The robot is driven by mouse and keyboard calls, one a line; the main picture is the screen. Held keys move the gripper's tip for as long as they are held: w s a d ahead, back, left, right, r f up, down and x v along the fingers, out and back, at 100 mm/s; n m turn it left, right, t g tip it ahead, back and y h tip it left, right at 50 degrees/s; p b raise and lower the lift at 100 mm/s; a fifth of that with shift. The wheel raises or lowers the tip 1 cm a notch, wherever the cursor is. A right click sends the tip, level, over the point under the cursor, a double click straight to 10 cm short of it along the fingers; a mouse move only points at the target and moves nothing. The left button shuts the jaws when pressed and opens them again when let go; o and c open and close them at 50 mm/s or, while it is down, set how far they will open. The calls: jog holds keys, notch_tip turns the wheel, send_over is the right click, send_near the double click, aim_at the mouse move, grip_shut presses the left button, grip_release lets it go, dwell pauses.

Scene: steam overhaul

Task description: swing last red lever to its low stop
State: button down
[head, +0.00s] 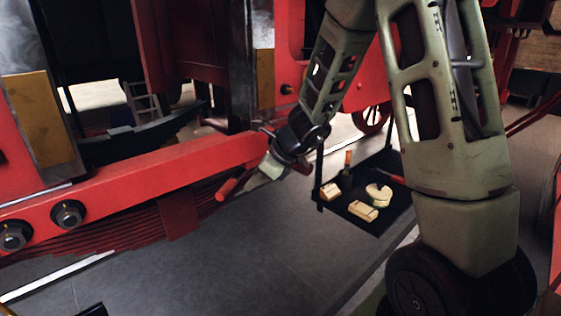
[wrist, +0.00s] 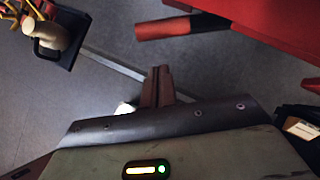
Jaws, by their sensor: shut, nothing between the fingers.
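A red lever with a rounded red grip (head: 228,188) sticks out below the red frame beam in the head view. A red cylindrical grip with a dark band (wrist: 163,27) shows at the top of the wrist view, lying roughly level. My gripper (wrist: 157,88) is shut with nothing in its fingers, which point up the wrist picture towards the grip with a visible gap. In the head view my gripper (head: 272,166) is just right of the lever, near the beam, and its fingertips are hard to make out. The lever's pivot is not clear.
The red beam (head: 150,168) and the dark red leaf spring (head: 130,231) run along the left. A black hanging tray (head: 340,207) with pale blocks and a bottle-like item stands right of my gripper. The grey floor (head: 250,255) below is mostly clear.

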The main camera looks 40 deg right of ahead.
jog(key=v, duration=0.8)
jog(key=shift+s+r, duration=0.2)
jog(key=shift+s, duration=0.05)
